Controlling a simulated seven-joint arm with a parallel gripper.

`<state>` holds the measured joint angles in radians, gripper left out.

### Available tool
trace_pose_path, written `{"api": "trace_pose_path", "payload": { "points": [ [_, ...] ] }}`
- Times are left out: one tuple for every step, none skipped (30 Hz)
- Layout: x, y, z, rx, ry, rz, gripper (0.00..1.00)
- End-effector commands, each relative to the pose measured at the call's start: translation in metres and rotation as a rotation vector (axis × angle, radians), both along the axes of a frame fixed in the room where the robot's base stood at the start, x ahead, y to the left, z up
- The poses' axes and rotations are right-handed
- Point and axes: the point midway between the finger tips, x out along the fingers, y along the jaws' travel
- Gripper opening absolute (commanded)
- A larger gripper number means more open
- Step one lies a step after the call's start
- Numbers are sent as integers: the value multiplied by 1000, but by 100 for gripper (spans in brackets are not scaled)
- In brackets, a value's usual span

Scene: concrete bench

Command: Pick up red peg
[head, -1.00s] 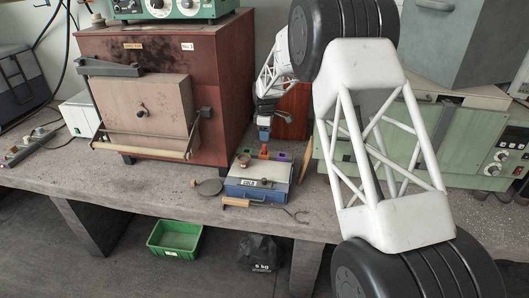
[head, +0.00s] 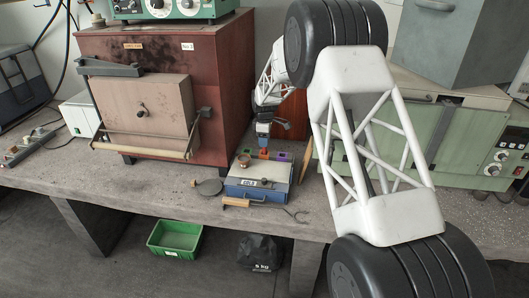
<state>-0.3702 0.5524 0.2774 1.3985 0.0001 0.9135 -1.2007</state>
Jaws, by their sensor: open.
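The red peg (head: 264,154) shows as a small red-orange patch on top of a small blue and grey box (head: 258,189) on the bench. A purple piece (head: 283,156) sits to its right on the same box. My gripper (head: 263,143) points down directly above the red peg in the head view, with its fingertips very close to the peg's top. It is open. The fingers are tiny at this distance, and whether they stand around the peg or just above it cannot be told.
A brown furnace (head: 222,70) stands close on the left and a green unit (head: 470,150) on the right. A dark disc (head: 209,187) and a wooden-handled tool (head: 237,203) lie on the concrete bench (head: 150,190).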

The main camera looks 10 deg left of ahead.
Motion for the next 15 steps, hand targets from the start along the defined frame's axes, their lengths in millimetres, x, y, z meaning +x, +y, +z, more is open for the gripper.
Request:
{"api": "trace_pose_path", "payload": {
  "points": [
    [0, 0, 0, 0, 0, 0, 51],
    [0, 0, 0, 0, 0, 0, 51],
    [0, 0, 0, 0, 0, 0, 51],
    [0, 0, 0, 0, 0, 0, 51],
    [0, 0, 0, 0, 0, 0, 51],
    [0, 0, 0, 0, 0, 0, 51],
    [0, 0, -1, 0, 0, 0, 51],
    [0, 0, -2, 0, 0, 0, 51],
    [0, 0, -4, 0, 1, 0, 51],
    [0, 0, -5, 0, 1, 0, 51],
    [0, 0, -8, 0, 1, 0, 51],
    [1, 0, -11, -1, 1, 0, 51],
    [1, 0, -14, -1, 2, 0, 51],
    [1, 0, -17, -1, 2, 0, 51],
    [1, 0, -22, -1, 2, 0, 51]
  ]
}}
